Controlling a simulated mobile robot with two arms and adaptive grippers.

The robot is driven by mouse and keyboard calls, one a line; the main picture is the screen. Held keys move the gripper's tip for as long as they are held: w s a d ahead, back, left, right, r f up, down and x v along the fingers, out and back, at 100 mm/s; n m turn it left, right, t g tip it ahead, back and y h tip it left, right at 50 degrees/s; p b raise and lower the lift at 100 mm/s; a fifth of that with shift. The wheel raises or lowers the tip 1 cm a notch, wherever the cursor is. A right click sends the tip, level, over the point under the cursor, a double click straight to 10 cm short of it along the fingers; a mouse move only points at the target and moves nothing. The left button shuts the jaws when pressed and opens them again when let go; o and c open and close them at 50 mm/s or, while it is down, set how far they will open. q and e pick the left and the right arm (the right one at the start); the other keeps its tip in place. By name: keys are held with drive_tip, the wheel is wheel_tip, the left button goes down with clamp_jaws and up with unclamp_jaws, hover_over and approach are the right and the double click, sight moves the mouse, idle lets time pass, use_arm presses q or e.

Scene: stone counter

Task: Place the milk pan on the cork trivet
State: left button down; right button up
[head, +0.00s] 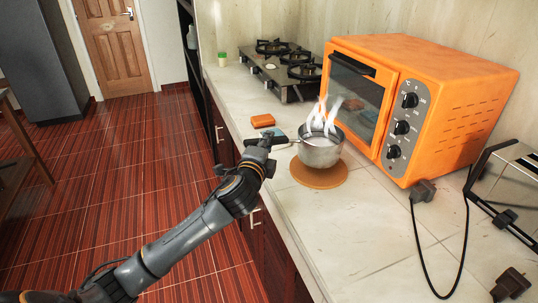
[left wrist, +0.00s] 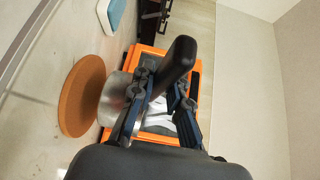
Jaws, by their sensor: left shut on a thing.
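The milk pan (head: 320,152) is a small silver metal pan with a dark handle, and white steam-like wisps rise from it. My left gripper (head: 262,146) is shut on the pan's handle (left wrist: 180,60). The round cork trivet (head: 320,180) lies flat on the counter below the pan. In the left wrist view, the pan (left wrist: 114,100) overlaps the edge of the trivet (left wrist: 80,96). The pan looks upright and slightly above the trivet, but contact is hard to judge. My right gripper is not in view.
An orange toaster oven (head: 440,100) stands close behind and right of the pan. A gas hob (head: 285,68) is farther back. An orange block (head: 263,121) lies left of the pan. A metal toaster (head: 510,185) stands at right. The front counter is mostly clear.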

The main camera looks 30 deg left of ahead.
use_arm(q)
drive_tip(key=f, duration=0.3)
drive_tip(key=shift+d+f, duration=0.2)
drive_tip(key=shift+d, duration=0.05)
drive_tip(key=c, duration=1.3)
unclamp_jaws()
drive_tip(key=shift+f, duration=0.15)
drive_tip(key=b+v, duration=0.1)
drive_tip(key=v, duration=1.1)
